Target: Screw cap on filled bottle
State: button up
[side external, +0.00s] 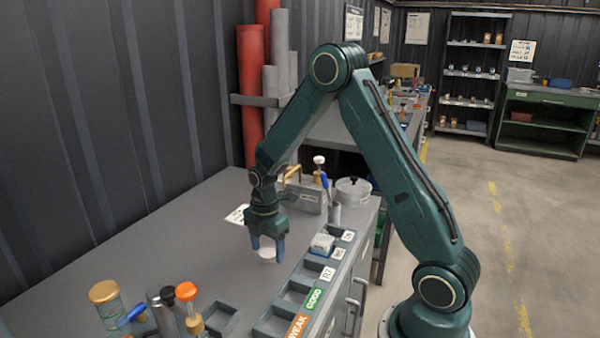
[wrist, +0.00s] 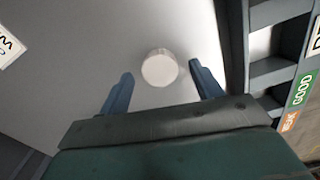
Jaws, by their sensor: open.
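A small round white object (wrist: 159,68), seen from above, stands on the grey table between and just beyond my fingertips in the wrist view. It looks like the cap or a capped bottle; I cannot tell which. In the side view the white object (side external: 268,255) is at table level, partly hidden by my gripper. My gripper (side external: 267,244) points down over it with its blue fingers apart; in the wrist view the gripper (wrist: 160,84) is open and empty. No separate bottle can be made out for certain.
A tray with labelled compartments (side external: 283,308) runs along the table's right edge, with a white item (side external: 322,242) on it. A grey pot (side external: 353,190) and a metal box (side external: 308,198) stand behind. Valve fittings (side external: 187,292) stand at front left. The table's left side is clear.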

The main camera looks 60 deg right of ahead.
aim_at(268, 253)
jog(key=shift+f, duration=0.4)
jog(key=c, duration=1)
jog(key=shift+r, duration=2.55)
jog(key=shift+r, duration=0.1)
jog(key=s+d+r, duration=0.2)
jog(key=s, duration=0.1)
jog(key=s+d+r, duration=0.2)
jog(key=s+r, duration=0.1)
jog(key=s, duration=0.1)
jog(key=s+d+r, duration=0.1)
jog(key=s+r, duration=0.1)
jog(key=s, duration=0.2)
jog(key=shift+d+r, duration=0.3)
jog(key=shift+d, duration=0.1)
jog(key=shift+s+d+r, duration=0.1)
jog(key=shift+s+r, duration=0.2)
jog(key=shift+s, duration=0.45)
